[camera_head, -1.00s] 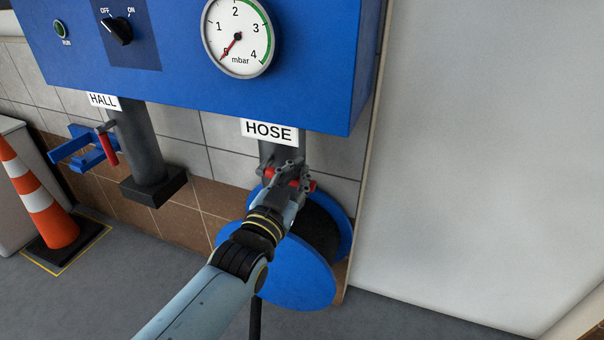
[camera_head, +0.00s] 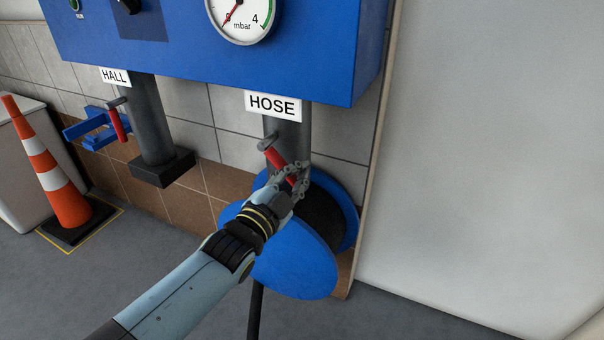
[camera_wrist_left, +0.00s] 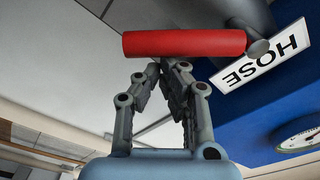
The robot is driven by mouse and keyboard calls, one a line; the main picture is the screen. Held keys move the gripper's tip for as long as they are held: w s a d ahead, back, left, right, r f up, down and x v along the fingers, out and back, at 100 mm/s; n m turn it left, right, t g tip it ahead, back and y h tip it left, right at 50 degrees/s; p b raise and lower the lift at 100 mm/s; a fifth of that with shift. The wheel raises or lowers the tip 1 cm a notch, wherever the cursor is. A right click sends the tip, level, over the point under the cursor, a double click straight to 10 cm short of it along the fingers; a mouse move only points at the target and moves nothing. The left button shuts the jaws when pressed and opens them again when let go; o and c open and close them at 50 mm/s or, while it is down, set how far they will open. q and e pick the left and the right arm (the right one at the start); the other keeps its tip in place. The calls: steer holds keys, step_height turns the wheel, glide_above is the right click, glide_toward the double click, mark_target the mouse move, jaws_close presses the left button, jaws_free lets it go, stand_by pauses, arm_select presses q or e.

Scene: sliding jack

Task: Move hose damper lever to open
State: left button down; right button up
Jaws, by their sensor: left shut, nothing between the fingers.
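The hose damper lever has a red handle (camera_head: 275,159) on a grey pivot, on the dark pipe (camera_head: 297,126) under the HOSE label (camera_head: 272,106). The handle slants down to the right from the pivot. My left gripper (camera_head: 299,178) is shut and empty at the handle's lower end, partly covering it. In the left wrist view, the red handle (camera_wrist_left: 184,43) lies across the closed fingertips of my left gripper (camera_wrist_left: 165,63). They are touching or very close; I cannot tell which. My right gripper is not in view.
The HALL pipe at the left has a similar red lever (camera_head: 117,124) hanging down. A blue hose reel (camera_head: 290,270) stands beneath the hose pipe. The blue cabinet (camera_head: 320,75) is above. A traffic cone (camera_head: 55,180) stands at the left. The right wall is bare.

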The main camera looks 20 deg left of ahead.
arm_select(q)
steer(key=a+f+m+b, duration=0.4)
steer(key=m+b, duration=0.1)
steer(key=m, duration=0.3)
steer(key=shift+a+f+m+g, duration=0.3)
steer(key=shift+a+m, duration=0.05)
steer(key=shift+m, duration=0.05)
stand_by(0.5)
steer(key=shift+w+d, duration=0.1)
steer(key=shift+w, duration=0.05)
